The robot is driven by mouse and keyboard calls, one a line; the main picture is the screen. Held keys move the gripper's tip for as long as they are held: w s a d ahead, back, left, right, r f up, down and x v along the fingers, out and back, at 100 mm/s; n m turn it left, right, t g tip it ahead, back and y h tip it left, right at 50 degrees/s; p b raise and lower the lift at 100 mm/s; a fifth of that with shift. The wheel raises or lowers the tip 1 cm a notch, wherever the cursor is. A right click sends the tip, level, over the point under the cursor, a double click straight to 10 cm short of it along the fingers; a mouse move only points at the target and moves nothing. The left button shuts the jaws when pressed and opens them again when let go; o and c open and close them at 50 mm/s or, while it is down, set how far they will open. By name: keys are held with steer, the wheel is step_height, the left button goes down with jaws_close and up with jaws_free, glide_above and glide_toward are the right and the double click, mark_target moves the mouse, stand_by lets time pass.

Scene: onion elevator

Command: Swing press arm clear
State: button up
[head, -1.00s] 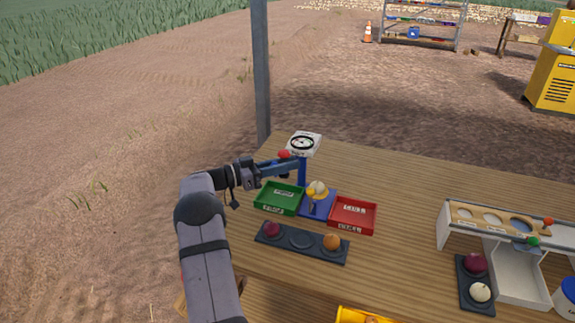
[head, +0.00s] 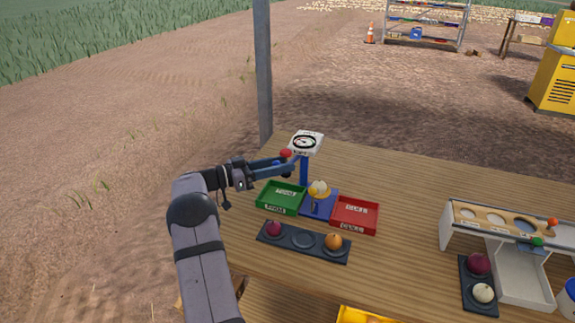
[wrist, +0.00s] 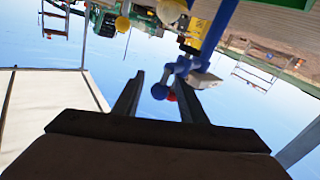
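The press stands on the table with a blue post (head: 304,172) and a white dial gauge (head: 306,142) on top. Its arm has a red knob (head: 286,154) at the left of the post, next to my gripper (head: 288,167). A yellowish onion (head: 319,188) sits on the blue press base. In the wrist view, my gripper (wrist: 158,92) has its fingers apart. A blue round part (wrist: 159,91) and a bit of the red knob (wrist: 172,96) show in line with the gap. I cannot tell whether the fingers touch them.
A green tray (head: 271,209) and a red tray (head: 370,228) flank the press base. In front lies a dark rack (head: 282,243) with a purple and an orange onion. A white sorting stand (head: 448,226) is at the right.

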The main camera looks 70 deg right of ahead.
steer(key=v, duration=0.4)
steer(key=shift+w+a+r+b, duration=0.1)
steer(key=shift+w+a+b, duration=0.1)
steer(key=shift+b, duration=0.2)
